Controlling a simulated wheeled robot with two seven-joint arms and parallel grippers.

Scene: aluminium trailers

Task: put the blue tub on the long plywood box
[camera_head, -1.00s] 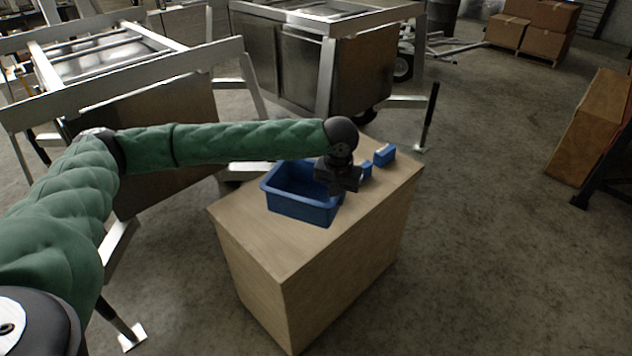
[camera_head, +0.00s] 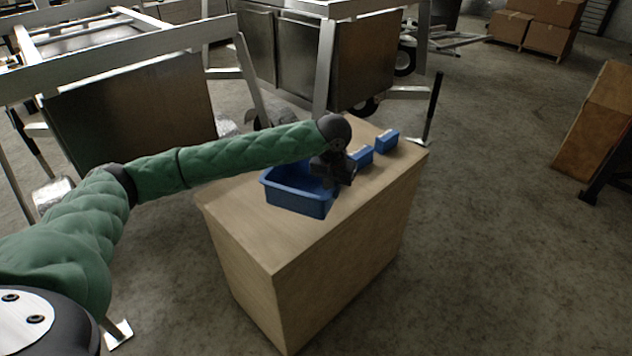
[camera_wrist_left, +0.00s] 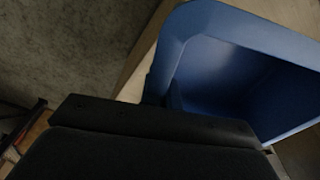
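The blue tub (camera_head: 296,200) is upright and empty at the top of a pale plywood box (camera_head: 240,215); I cannot tell if its base touches the wood. My left gripper (camera_head: 335,182) is at the tub's right wall. In the left wrist view the tub (camera_wrist_left: 235,75) fills the upper right, and my left gripper's dark fingers (camera_wrist_left: 162,92) lie on both sides of its wall, seemingly shut on it. The fingertips are mostly hidden. My right gripper is out of view. Another long plywood box (camera_head: 598,120) stands at the right edge.
Two small blue bins (camera_head: 387,141) sit behind the tub on the pale box. Aluminium trailers (camera_head: 290,60) stand behind and left. A dark post (camera_head: 432,110) rises past the box's far corner. Cardboard boxes (camera_head: 535,28) are at the back.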

